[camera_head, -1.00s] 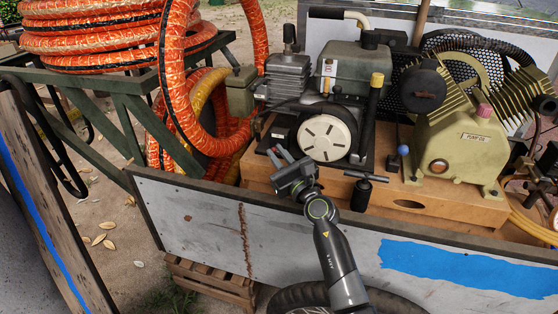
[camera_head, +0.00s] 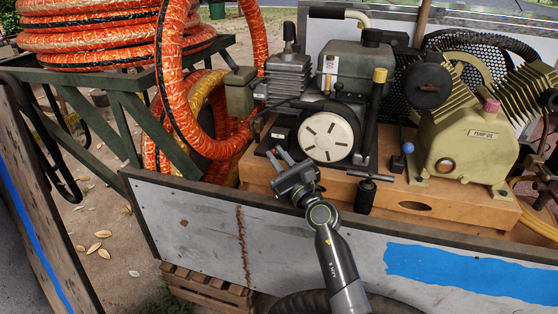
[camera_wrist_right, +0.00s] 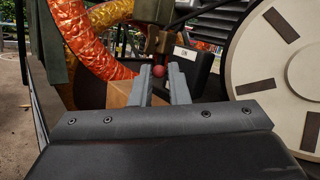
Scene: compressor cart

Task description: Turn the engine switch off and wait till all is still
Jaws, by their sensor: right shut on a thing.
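The engine (camera_head: 345,68) stands on a wooden board in the cart, with a round cream disc (camera_head: 326,137) on its front. A dark switch box (camera_head: 281,134) sits left of the disc; the right wrist view shows a small label on it that seems to read ON. My right gripper (camera_head: 277,157) reaches over the cart wall to the front of this box. In the right wrist view its fingers (camera_wrist_right: 160,75) are on either side of a small red knob (camera_wrist_right: 158,71), shut on it. The knob's stem is mostly hidden. My left gripper is out of view.
A yellow-green pump (camera_head: 465,145) stands right of the engine. A black T-handle (camera_head: 367,188) stands close right of my right gripper. The grey cart wall (camera_head: 205,225) runs below my arm. Orange hose (camera_head: 172,85) hangs at the left, near the switch box.

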